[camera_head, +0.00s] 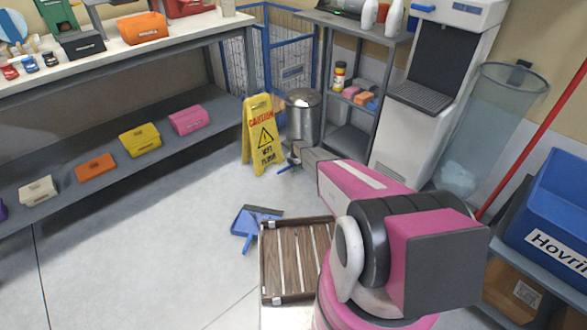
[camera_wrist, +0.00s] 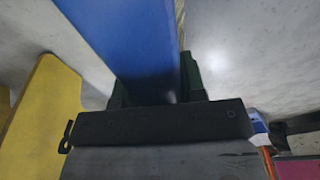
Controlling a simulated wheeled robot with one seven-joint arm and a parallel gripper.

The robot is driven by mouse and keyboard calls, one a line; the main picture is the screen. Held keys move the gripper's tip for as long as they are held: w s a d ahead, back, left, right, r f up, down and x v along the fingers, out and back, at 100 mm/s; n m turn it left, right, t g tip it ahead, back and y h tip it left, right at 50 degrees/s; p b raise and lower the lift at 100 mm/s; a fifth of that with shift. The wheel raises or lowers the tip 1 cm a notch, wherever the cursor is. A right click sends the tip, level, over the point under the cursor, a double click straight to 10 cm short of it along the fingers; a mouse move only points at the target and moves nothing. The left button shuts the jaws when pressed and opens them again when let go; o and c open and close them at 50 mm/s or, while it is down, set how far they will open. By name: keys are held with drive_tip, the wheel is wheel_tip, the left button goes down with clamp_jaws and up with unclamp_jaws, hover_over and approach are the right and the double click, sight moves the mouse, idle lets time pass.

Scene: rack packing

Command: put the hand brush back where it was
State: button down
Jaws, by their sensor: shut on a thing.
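The hand brush is in my gripper (camera_head: 293,160); only a small blue part of the hand brush (camera_head: 284,169) shows at the jaws in the head view. In the wrist view the hand brush (camera_wrist: 135,40) is a broad blue band between the two dark green fingers of my gripper (camera_wrist: 155,88). My gripper is above the floor, just right of the yellow caution sign. A blue dustpan (camera_head: 250,227) lies on the floor, nearer the camera and to the left of my gripper.
The caution sign (camera_head: 262,140) stands close by, its yellow also at the left of the wrist view (camera_wrist: 45,115). A metal bin (camera_head: 301,118) stands behind. A wooden slatted crate (camera_head: 264,262) is beside the dustpan. A long shelf (camera_head: 105,165) runs along the left; floor before it is clear.

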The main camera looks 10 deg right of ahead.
drive_tip(key=shift+f, duration=0.5)
drive_tip(key=c, duration=0.6)
unclamp_jaws()
drive_tip(key=r, duration=0.3)
drive_tip(key=d+r, duration=0.1)
drive_tip(key=r, duration=0.7)
drive_tip(key=shift+w+d, duration=0.2)
drive_tip(key=shift+w, duration=0.2)
drive_tip(key=s+d+r+m, duration=0.1)
drive_tip(key=s+r+m, duration=0.7)
drive_tip(key=s+r, duration=0.6)
drive_tip(key=s+d+r+m+h, duration=0.1)
drive_tip(key=s+r+m, duration=0.7)
drive_tip(key=s+r, duration=0.6)
drive_tip(key=s+d+r+m+t, duration=0.1)
drive_tip(key=s+r+m, duration=0.8)
drive_tip(key=s, duration=1.7)
wheel_tip(320, 180, up, 6)
drive_tip(key=shift+s+d+f, duration=0.1)
drive_tip(key=shift+s+d, duration=0.2)
